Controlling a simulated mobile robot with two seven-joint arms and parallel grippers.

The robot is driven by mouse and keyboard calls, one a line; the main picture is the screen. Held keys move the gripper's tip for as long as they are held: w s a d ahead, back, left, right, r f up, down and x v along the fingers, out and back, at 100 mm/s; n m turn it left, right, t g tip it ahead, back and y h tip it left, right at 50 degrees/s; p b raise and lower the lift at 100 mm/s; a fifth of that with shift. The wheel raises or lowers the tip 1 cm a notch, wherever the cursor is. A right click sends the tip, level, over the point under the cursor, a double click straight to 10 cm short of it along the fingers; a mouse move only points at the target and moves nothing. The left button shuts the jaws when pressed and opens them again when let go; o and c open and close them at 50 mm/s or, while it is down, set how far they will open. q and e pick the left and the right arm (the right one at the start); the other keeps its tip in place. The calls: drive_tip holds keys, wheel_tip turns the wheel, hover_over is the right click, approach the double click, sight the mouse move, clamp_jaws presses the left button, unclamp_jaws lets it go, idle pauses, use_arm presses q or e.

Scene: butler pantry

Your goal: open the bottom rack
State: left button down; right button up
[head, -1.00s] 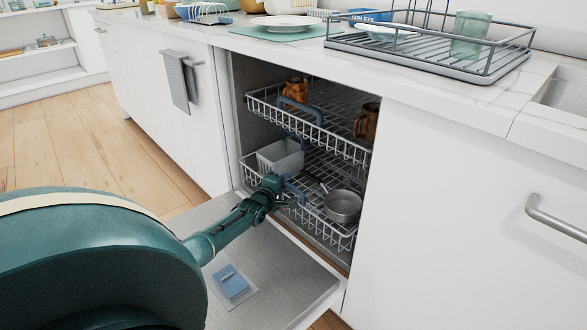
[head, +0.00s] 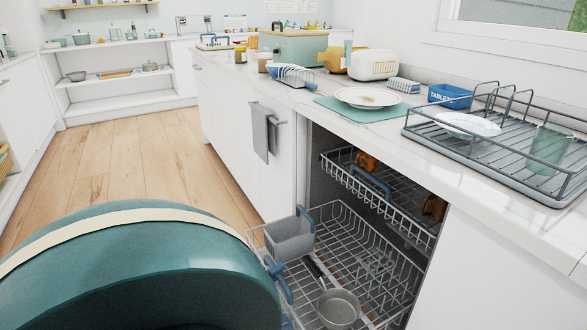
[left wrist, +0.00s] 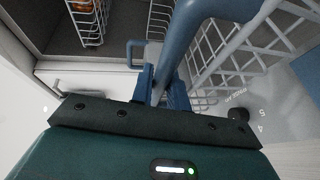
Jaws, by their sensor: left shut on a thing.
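The bottom rack (head: 340,245) of the dishwasher is a white wire basket, slid well out of the cavity in the head view. It holds a grey cutlery basket (head: 289,238) and a small grey pan (head: 338,308). Its blue handle (head: 279,278) is at its front, partly behind my green arm. In the left wrist view my left gripper (left wrist: 160,88) is shut on the handle (left wrist: 190,35). In the head view my own arm hides most of that gripper. My right gripper is not in view.
The upper rack (head: 380,200) stays inside the cavity with brown mugs in it. The counter above carries a dish rack (head: 500,150) and a plate (head: 367,97). Wooden floor (head: 130,150) is open to the left. The lowered door is hidden by my arm.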

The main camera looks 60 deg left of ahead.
use_arm(q)
drive_tip(key=shift+s+a, duration=0.15)
drive_tip(key=shift+s, duration=1.15)
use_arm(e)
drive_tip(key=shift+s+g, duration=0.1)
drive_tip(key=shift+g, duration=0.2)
use_arm(q)
drive_tip(key=c, duration=1.6)
unclamp_jaws()
drive_tip(key=shift+c, duration=0.2)
drive_tip(key=shift+s, duration=0.1)
